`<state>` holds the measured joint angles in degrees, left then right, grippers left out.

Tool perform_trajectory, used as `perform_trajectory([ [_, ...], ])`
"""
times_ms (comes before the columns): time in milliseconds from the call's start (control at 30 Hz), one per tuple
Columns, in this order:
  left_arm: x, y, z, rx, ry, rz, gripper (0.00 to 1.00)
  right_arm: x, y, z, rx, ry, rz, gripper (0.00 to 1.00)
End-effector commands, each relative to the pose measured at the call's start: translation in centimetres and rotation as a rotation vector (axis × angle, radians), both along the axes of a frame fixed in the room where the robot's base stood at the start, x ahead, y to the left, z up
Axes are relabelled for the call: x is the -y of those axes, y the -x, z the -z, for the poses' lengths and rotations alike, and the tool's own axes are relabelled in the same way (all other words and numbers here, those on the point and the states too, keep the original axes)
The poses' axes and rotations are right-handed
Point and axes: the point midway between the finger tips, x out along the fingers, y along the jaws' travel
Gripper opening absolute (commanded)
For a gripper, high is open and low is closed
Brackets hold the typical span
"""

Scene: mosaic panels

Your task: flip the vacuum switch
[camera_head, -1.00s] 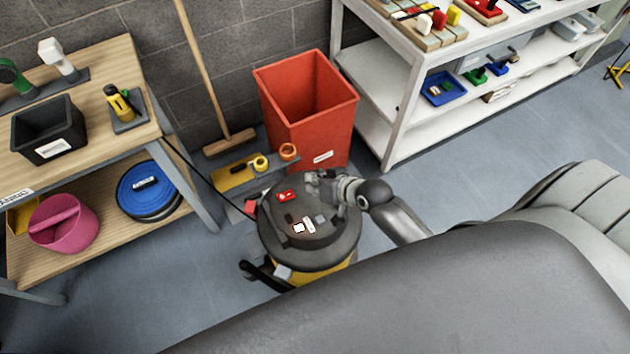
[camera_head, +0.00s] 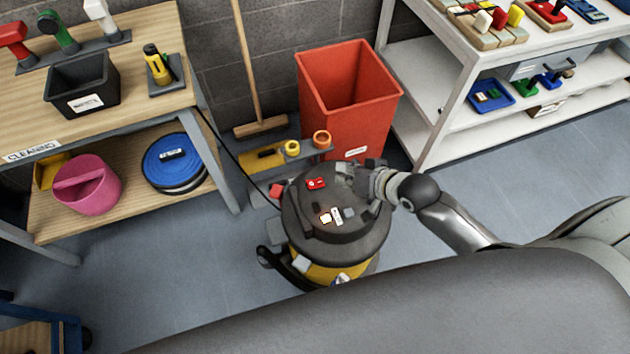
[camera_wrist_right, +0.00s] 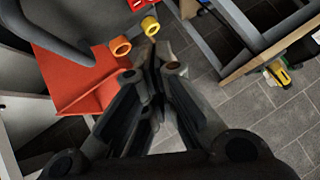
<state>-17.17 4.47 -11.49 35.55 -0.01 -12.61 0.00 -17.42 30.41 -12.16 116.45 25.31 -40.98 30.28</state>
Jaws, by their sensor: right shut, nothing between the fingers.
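The vacuum (camera_head: 365,225) stands on the floor in the head view, with a round dark grey lid over a yellow body. On the lid are a red switch-like part (camera_head: 316,183) with white marks, a small lit white square (camera_head: 326,217) and a white label (camera_head: 337,216). My right gripper (camera_head: 345,171) is over the back of the lid, just right of the red part; I cannot tell whether it touches. In the right wrist view its fingers (camera_wrist_right: 155,58) come together with nothing between them. My left gripper is not in view.
A red bin (camera_head: 360,120) stands close behind the vacuum. A broom (camera_head: 258,126) leans on the wall. A wooden cleaning table (camera_head: 125,50) is at left, a white shelf (camera_head: 425,85) at right. A dark cable runs from the table to the vacuum.

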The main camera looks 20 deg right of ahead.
Motion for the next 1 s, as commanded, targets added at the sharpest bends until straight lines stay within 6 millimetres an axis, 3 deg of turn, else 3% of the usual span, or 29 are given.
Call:
perform_trajectory([
  [467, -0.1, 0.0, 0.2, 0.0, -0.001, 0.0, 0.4, -0.2, -0.1, 0.2, -0.003, -0.006, 0.0, 0.0],
  [1000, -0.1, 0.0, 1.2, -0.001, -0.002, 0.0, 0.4, -3.1, -6.7, 6.3, -0.003, -0.006, 0.001, 0.0],
])
